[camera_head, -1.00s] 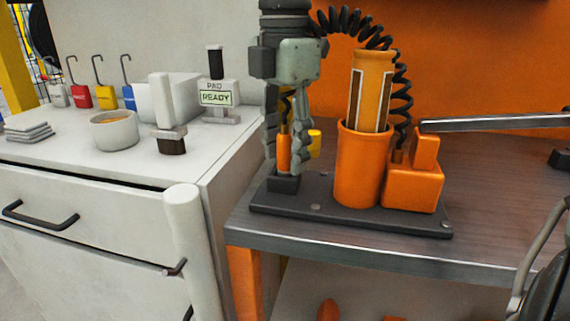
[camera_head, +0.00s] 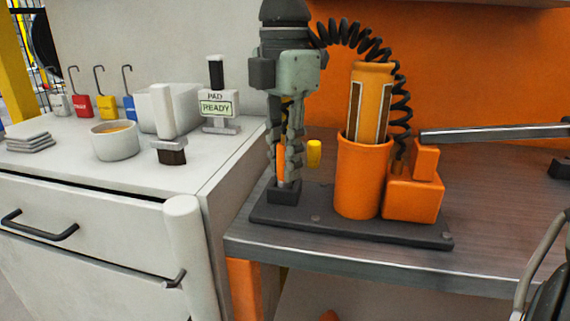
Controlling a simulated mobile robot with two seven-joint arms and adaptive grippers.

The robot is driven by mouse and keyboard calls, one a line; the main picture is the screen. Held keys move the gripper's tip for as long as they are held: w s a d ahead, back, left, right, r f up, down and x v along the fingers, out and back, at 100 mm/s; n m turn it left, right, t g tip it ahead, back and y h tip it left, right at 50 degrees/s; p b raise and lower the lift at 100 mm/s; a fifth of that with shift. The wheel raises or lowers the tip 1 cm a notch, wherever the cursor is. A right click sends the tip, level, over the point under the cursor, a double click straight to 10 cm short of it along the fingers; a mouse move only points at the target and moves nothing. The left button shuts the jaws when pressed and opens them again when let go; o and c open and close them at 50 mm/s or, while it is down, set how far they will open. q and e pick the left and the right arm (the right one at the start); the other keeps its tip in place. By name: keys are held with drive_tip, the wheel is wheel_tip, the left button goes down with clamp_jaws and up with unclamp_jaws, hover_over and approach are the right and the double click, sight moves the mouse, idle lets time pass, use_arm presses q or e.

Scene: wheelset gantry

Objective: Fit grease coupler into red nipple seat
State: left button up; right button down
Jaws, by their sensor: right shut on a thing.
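The grease coupler (camera_head: 281,162) is a slim orange piece with a metal lower end. It stands upright, its lower end at the small black holder (camera_head: 284,192) on the dark base plate of the grease pump. My right gripper (camera_head: 287,168) points straight down from above and is shut on the coupler. Its fingers hide part of the coupler, so I cannot tell whether the tip is still inside the holder. I cannot make out a red nipple seat in this view.
An orange grease pump (camera_head: 362,178) with a black coiled hose (camera_head: 355,25) and long lever (camera_head: 490,133) stands right of the gripper. A small yellow piece (camera_head: 314,153) is close behind. The white cabinet (camera_head: 110,185) at left carries a bowl (camera_head: 115,140) and a PAD READY stand (camera_head: 218,108).

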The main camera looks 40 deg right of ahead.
wheel_tip(320, 180, up, 11)
drive_tip(key=shift+f, duration=0.2)
use_arm(q)
wheel_tip(320, 180, down, 11)
drive_tip(key=s+p, duration=0.2)
drive_tip(key=p, duration=0.2)
drive_tip(key=shift+s+a+g, duration=0.15)
drive_tip(key=shift+s+g, duration=0.25)
drive_tip(key=shift+s+a+f, duration=0.1)
drive_tip(key=shift+s+f, duration=0.05)
drive_tip(key=shift+f, duration=0.05)
drive_tip(key=shift+c, duration=0.7)
use_arm(e)
wheel_tip(320, 180, up, 17)
drive_tip(key=shift+r, duration=0.15)
